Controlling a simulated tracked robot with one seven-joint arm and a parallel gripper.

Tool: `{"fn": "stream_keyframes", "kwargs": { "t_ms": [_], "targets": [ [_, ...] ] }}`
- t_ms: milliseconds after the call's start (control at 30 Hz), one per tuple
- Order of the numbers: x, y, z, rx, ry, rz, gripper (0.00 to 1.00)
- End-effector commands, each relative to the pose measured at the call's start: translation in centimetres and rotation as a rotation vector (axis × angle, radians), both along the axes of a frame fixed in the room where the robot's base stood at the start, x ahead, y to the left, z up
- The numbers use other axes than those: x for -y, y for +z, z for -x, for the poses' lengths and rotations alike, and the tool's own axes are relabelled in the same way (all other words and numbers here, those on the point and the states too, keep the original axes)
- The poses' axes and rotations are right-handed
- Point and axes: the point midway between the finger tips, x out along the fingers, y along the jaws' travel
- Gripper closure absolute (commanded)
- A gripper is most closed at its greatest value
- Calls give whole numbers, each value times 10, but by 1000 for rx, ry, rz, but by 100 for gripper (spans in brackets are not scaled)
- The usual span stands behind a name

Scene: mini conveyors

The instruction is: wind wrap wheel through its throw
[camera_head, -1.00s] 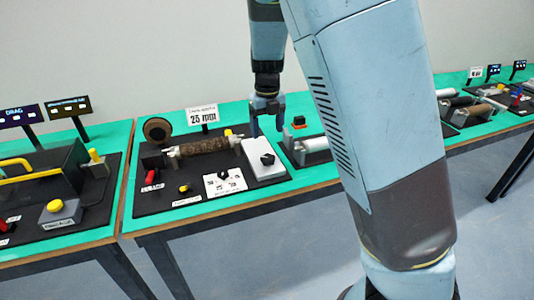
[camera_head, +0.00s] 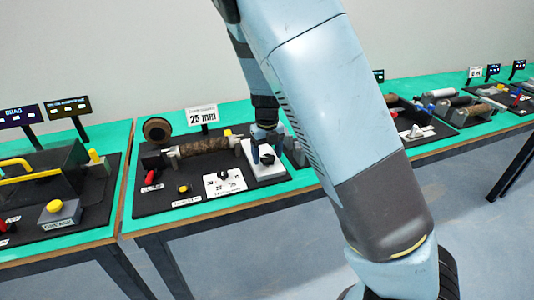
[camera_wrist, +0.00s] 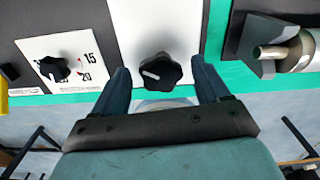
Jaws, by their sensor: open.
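A black lobed hand wheel (camera_wrist: 159,71) with a white pointer mark sits on a white block (camera_wrist: 158,22). No name label for it is readable. In the head view the wheel (camera_head: 267,159) is partly covered by my gripper (camera_head: 262,148). In the wrist view my gripper (camera_wrist: 160,74) is open, with one finger on each side of the wheel. Small gaps show between the fingers and the wheel, and nothing is held. The roller (camera_head: 204,147) with a brown wrap lies left of the white block.
A smaller dial (camera_wrist: 55,68) on a numbered white plate is left of the wheel. A red lever (camera_head: 150,177) and yellow button (camera_head: 184,188) stand on the same black board. A 25 mm sign (camera_head: 202,115) stands behind. A neighbouring unit's metal roller (camera_wrist: 275,50) is close right.

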Motion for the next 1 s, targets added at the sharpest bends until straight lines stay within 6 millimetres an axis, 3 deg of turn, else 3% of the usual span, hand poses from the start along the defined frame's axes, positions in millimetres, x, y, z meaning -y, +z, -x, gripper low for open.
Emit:
{"fn": "stream_keyframes", "kwargs": {
  "t_ms": [67, 600, 1000],
  "targets": [
    [0, 0, 0, 0, 0, 0, 29],
    [0, 0, 0, 0, 1, 0, 81],
    [0, 0, 0, 0, 77, -1, 81]
  ]
}}
